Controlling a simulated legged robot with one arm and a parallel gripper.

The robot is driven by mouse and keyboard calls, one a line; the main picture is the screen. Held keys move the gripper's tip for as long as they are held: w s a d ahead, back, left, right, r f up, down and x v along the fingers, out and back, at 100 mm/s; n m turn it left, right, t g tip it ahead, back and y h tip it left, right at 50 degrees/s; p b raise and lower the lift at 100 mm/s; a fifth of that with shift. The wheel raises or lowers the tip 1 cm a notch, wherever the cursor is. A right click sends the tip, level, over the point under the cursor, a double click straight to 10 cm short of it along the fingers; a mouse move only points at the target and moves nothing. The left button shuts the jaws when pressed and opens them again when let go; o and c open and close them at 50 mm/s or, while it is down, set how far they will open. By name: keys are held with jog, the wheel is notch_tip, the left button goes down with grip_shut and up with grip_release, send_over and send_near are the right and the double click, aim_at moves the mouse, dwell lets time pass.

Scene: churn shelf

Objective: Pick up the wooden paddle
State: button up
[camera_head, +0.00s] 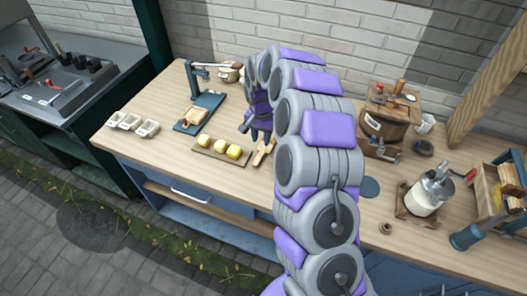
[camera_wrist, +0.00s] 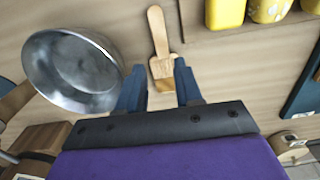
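The wooden paddle (camera_wrist: 158,40) lies on the wooden tabletop in the wrist view, its handle pointing away from my gripper and its wider, darker end between my fingers. My gripper (camera_wrist: 161,82) is open, with one blue finger on each side of that end. I see clear gaps beside the paddle, and I cannot tell how high the fingers are above it. In the head view the paddle (camera_head: 264,151) lies near the table's middle, partly hidden by my gripper (camera_head: 257,132) and arm.
A metal pan (camera_wrist: 75,70) stands close left of the paddle in the wrist view. A board (camera_head: 207,149) with yellow blocks (camera_head: 234,151) lies left of the paddle in the head view. A blue-based press (camera_head: 201,112) stands beyond it. A wooden churn (camera_head: 388,119) stands right.

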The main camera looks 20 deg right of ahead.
aim_at(260, 154)
jog(key=f, duration=0.3)
jog(key=shift+d, duration=0.2)
jog(key=f, duration=0.1)
jog(key=f+b, duration=0.1)
jog(key=f, duration=0.1)
jog(key=a+f+b, duration=0.1)
jog(key=f, duration=0.1)
jog(key=shift+f, duration=0.15)
jog(key=shift+d, duration=0.2)
jog(key=shift+a, duration=0.1)
grip_shut()
